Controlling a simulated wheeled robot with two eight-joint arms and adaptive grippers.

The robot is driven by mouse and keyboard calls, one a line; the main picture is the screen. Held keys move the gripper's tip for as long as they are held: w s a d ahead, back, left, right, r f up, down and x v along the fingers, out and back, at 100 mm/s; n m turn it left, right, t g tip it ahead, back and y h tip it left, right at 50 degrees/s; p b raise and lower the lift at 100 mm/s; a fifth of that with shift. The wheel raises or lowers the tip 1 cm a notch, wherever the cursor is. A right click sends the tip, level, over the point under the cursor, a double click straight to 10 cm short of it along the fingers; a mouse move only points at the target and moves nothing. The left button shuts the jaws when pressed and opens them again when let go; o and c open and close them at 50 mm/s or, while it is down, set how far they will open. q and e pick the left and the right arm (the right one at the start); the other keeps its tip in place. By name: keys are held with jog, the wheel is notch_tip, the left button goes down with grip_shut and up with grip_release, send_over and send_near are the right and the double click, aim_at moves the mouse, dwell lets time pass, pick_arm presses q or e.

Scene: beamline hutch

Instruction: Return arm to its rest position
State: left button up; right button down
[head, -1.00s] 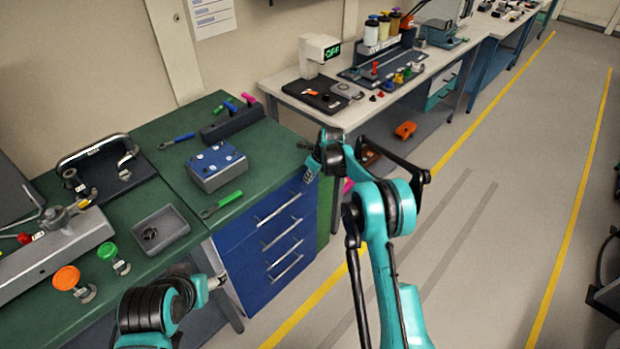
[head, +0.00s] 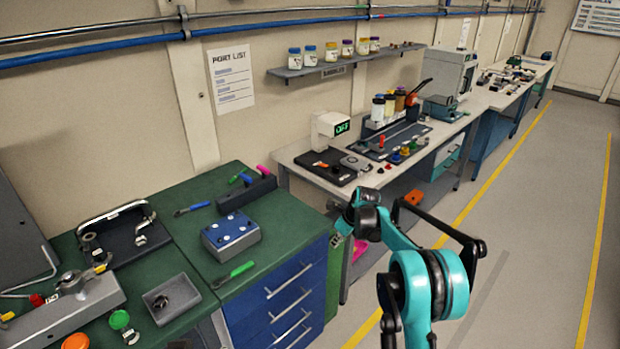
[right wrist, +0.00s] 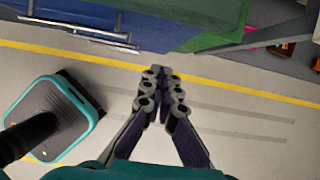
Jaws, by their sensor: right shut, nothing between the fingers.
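My right arm, teal and black, rises from the bottom right in the head view. Its elbow is bent, and my right gripper (head: 339,239) hangs in front of the blue drawer cabinet's right end, beside the green bench. In the right wrist view my right gripper (right wrist: 162,78) points toward the floor, its dark fingers meeting at the tips with nothing between them. My left gripper does not show in the head view.
The green bench (head: 285,211) carries a blue-topped box (head: 231,232), a grey tray (head: 173,298) and a green-handled tool (head: 232,275). Blue drawers (head: 290,305) face the aisle. A white bench (head: 300,158) stands beyond. Open floor (head: 530,230) lies to the right.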

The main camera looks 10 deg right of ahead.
jog(key=s+r+n+t+h, duration=0.2)
jog(key=s+r+n, duration=1.3)
jog(key=s, duration=0.4)
jog(key=s+f+n+t, duration=0.1)
jog(key=s+f+n, duration=0.2)
jog(key=s+n, duration=1)
jog(key=s, duration=0.8)
jog(key=shift+s+t+h, duration=0.3)
jog(key=shift+t+h, duration=0.1)
